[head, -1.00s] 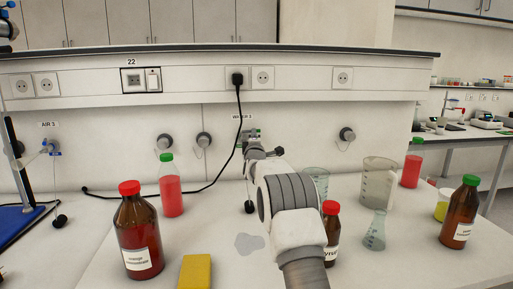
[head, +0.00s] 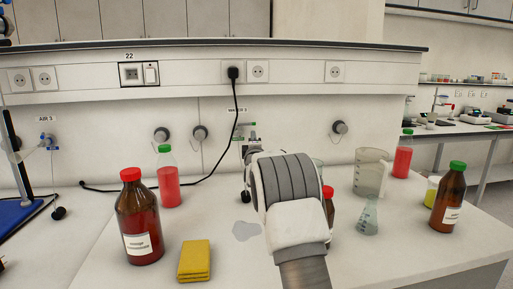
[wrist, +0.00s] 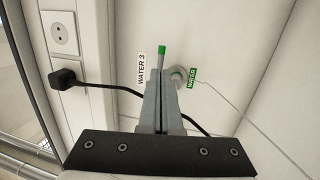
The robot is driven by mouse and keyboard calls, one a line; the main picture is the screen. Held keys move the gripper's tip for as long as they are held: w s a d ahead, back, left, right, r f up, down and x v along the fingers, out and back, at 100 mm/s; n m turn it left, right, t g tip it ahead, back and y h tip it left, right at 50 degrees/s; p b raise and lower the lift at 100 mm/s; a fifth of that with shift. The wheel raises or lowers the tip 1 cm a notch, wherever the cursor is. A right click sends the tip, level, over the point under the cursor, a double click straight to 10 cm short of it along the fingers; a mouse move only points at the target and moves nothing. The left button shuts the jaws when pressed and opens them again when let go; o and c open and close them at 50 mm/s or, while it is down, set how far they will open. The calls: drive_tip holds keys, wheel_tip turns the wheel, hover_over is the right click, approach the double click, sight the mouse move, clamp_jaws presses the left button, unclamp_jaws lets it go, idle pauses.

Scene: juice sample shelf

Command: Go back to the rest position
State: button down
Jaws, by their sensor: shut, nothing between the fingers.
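My gripper (wrist: 160,84) shows in the wrist view with its two grey fingers together and nothing between them. It points toward the white wall, with the green-handled water tap (wrist: 162,50) beyond the fingertips; I cannot tell the gap between them. In the head view my arm reaches forward over the bench, and its thick white and grey wrist hides most of the gripper. The tap also shows in the head view (head: 246,131), just above and behind the end of my arm.
A brown red-capped bottle (head: 139,220), a red-liquid bottle (head: 168,184) and a yellow sponge (head: 194,261) stand or lie left of my arm. A beaker (head: 369,173), a flask (head: 368,217) and a green-capped brown bottle (head: 447,200) stand right. My arm partly hides another brown bottle (head: 329,205).

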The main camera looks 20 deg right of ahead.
drive_tip(key=shift+d+v, duration=0.2)
drive_tip(key=shift+v, duration=1.2)
drive_tip(key=shift+d+v, duration=0.2)
drive_tip(key=shift+v, duration=1.2)
drive_tip(key=s+a+r+m+g+y, duration=0.1)
drive_tip(key=s+a+m+g+y, duration=0.2)
drive_tip(key=s, duration=0.4)
drive_tip(key=s+a+m+g, duration=0.2)
drive_tip(key=s+a, duration=0.3)
drive_tip(key=s, duration=0.3)
drive_tip(key=s+a+r+m+g+y, duration=0.1)
drive_tip(key=s+a+m+g+y, duration=0.2)
drive_tip(key=s, duration=0.4)
drive_tip(key=s+a+f+m+g, duration=0.2)
drive_tip(key=s+f, duration=0.1)
drive_tip(key=s, duration=0.7)
drive_tip(key=s+a+f+m+g, duration=0.2)
drive_tip(key=s+f, duration=0.2)
drive_tip(key=s, duration=0.5)
drive_tip(key=s+a+f+m+g, duration=0.2)
drive_tip(key=s+f+m, duration=0.1)
drive_tip(key=s, duration=0.7)
wheel_tip(320, 180, up, 14)
drive_tip(key=p, duration=1.4)
drive_tip(key=shift+w+a, duration=0.2)
drive_tip(key=shift+a, duration=0.05)
